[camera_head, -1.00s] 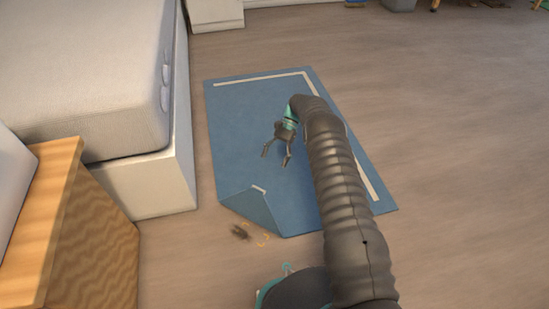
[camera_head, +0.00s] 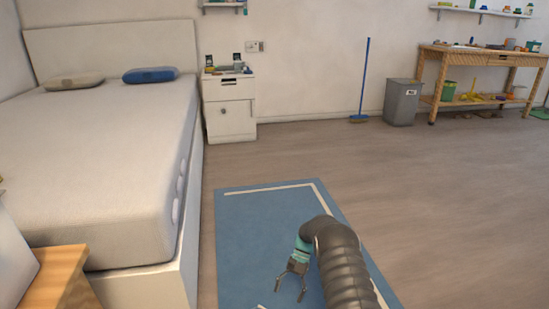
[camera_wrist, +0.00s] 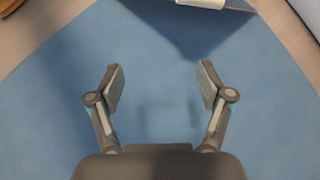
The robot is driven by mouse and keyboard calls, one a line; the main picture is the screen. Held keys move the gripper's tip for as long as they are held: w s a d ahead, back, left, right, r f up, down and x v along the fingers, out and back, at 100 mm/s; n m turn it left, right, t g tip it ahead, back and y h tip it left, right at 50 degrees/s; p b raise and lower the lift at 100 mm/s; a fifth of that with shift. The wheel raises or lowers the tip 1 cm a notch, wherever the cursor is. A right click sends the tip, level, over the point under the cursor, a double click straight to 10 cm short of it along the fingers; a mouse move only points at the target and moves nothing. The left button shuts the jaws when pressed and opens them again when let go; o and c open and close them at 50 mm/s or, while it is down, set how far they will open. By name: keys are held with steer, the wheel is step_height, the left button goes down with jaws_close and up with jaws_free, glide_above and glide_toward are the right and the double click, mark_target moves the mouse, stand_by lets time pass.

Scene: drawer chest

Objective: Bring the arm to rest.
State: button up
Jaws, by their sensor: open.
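My gripper (camera_head: 289,293) is open and empty above the blue rug in the head view, at the end of my bent grey arm. In the wrist view its two fingers (camera_wrist: 160,88) stand wide apart with only blue rug between them. The blue rug (camera_head: 245,225) has a pale stripe near its edge and lies on the wooden floor.
A bed (camera_head: 110,150) stands at the left, with a wooden piece of furniture (camera_head: 60,280) in front. A white bedside cabinet (camera_head: 229,120), blue broom (camera_head: 363,85), grey bin (camera_head: 402,103) and wooden workbench (camera_head: 480,65) line the back. The floor at right is clear.

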steer(key=s+d+r+n+t+h+p, duration=0.15)
steer(key=s+r, duration=0.25)
steer(key=r, duration=0.6)
steer(key=s+d+r+n+t+h+p, duration=0.1)
steer(key=s+d+r+t, duration=0.15)
steer(key=r, duration=0.65)
steer(key=s+d+r+n+t+h+p, duration=0.1)
steer(key=s+d+r, duration=0.25)
steer(key=r, duration=0.65)
steer(key=s+d+r+n+t+p, duration=0.1)
steer(key=s+d+r+t+p, duration=0.2)
steer(key=s+r, duration=2.1)
step_height(320, 180, up, 2)
steer(key=t+h+p, duration=0.1)
steer(key=t+p, duration=0.3)
steer(key=t, duration=0.1)
steer(key=shift+s+r, duration=0.25)
